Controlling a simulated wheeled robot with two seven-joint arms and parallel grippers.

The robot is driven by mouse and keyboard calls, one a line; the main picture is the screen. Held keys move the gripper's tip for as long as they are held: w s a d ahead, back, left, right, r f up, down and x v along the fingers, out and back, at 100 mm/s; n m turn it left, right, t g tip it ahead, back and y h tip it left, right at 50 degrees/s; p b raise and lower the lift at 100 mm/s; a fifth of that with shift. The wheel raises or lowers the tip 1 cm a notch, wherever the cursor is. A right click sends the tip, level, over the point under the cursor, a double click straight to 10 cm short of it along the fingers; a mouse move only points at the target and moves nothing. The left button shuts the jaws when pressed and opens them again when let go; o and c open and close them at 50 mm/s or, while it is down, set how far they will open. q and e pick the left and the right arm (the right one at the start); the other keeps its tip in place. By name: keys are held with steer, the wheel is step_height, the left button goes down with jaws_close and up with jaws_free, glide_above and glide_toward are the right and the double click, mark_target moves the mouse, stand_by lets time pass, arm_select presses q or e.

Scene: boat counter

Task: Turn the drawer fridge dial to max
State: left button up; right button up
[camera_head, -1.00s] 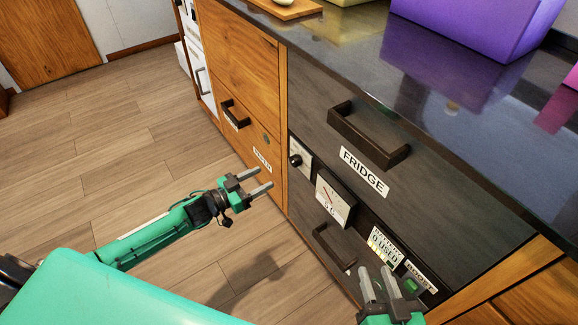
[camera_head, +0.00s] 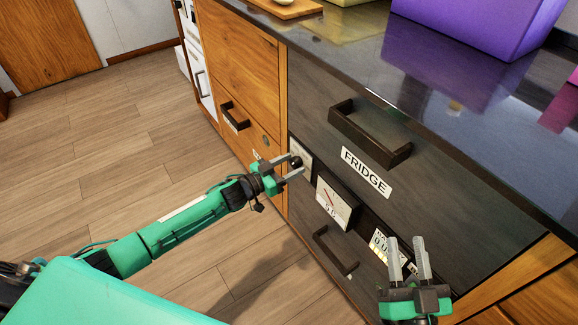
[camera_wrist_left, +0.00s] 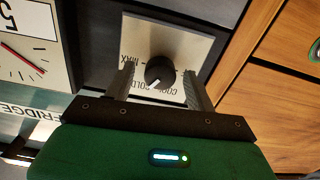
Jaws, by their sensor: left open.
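The fridge dial is a black knob (camera_wrist_left: 160,72) on a pale plate (camera_wrist_left: 142,48) lettered "COOL", "COLD" and "MAX" in the left wrist view. Its white pointer mark is toward the gripper side, near the "COOL" and "COLD" lettering. In the head view the knob (camera_head: 296,162) is on the dark fridge front, partly behind my gripper. My left gripper (camera_head: 294,168) is open, with one finger on each side of the knob; I cannot tell whether they touch it. My right gripper (camera_head: 420,258) is open and empty in front of the lower right fridge panel.
A square gauge (camera_head: 333,202) is right of the dial. The fridge drawer has a dark handle (camera_head: 368,138) and a "FRIDGE" label (camera_head: 366,172); a lower handle (camera_head: 335,250) sits below. A purple box (camera_head: 480,25) stands on the counter. The wooden floor at left is clear.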

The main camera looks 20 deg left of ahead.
arm_select(q)
steer(key=shift+c, duration=0.5)
steer(key=c, duration=0.9)
arm_select(e)
steer(key=shift+f, duration=0.1)
arm_select(q)
steer(key=shift+m, duration=0.3)
steer(key=m+p, duration=0.2)
steer(key=m, duration=0.3)
steer(key=shift+m, duration=0.3)
steer(key=m, duration=0.2)
steer(key=shift+m, duration=1.8)
arm_select(e)
steer(key=s+a+f+g, duration=0.1)
steer(key=s+f+g, duration=0.1)
steer(key=f, duration=0.3)
steer(key=s+a+f+g, duration=0.1)
steer(key=f+g, duration=0.3)
steer(key=shift+s+a+f, duration=0.25)
steer(key=shift+s+f, duration=0.1)
